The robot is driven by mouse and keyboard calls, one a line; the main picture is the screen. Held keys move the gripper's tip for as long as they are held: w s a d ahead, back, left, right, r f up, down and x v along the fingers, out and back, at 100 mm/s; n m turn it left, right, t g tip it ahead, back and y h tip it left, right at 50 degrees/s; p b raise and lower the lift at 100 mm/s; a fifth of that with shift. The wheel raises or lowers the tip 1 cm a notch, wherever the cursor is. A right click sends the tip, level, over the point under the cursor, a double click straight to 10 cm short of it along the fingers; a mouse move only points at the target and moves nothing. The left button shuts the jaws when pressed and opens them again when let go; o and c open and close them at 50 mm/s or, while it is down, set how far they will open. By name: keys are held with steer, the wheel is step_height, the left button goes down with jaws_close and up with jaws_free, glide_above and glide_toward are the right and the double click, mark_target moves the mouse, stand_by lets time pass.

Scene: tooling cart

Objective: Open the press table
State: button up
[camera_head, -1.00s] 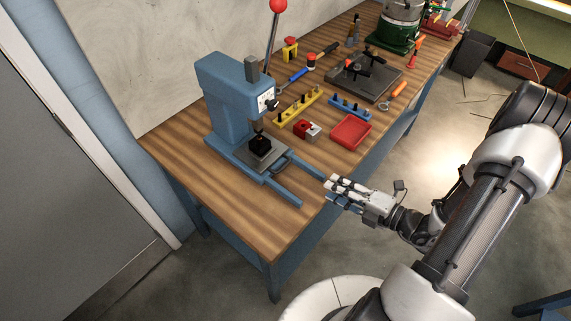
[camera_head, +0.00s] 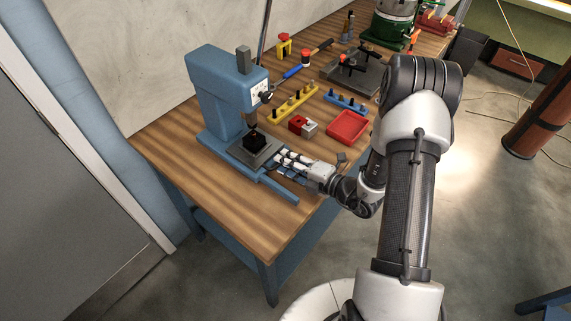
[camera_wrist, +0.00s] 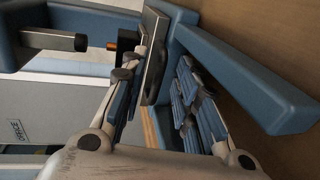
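The blue arbor press (camera_head: 213,85) stands on the wooden bench. Its grey press table (camera_head: 246,146) carries a small black block (camera_head: 256,139) under the ram, and two blue arms of its base reach forward. My gripper (camera_head: 283,160) is at the front edge of the press table, between the base arms. In the wrist view the dark press table (camera_wrist: 153,47) is seen edge-on, with its front part between my spread fingers. My gripper is open, with a gap left between the fingers. Whether a finger touches the table I cannot tell.
A blue base arm (camera_wrist: 250,80) runs close beside my right-hand finger in the wrist view. A red tray (camera_head: 347,127), a red-and-grey vise (camera_head: 302,125) and a yellow holder (camera_head: 293,104) lie to the right. The bench front left is clear.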

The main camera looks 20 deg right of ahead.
steer(key=shift+w+a+f, duration=0.1)
steer(key=shift+w+a, duration=0.2)
steer(key=shift+w, duration=0.1)
jaws_close()
steer(key=shift+s, duration=0.1)
stand_by(0.4)
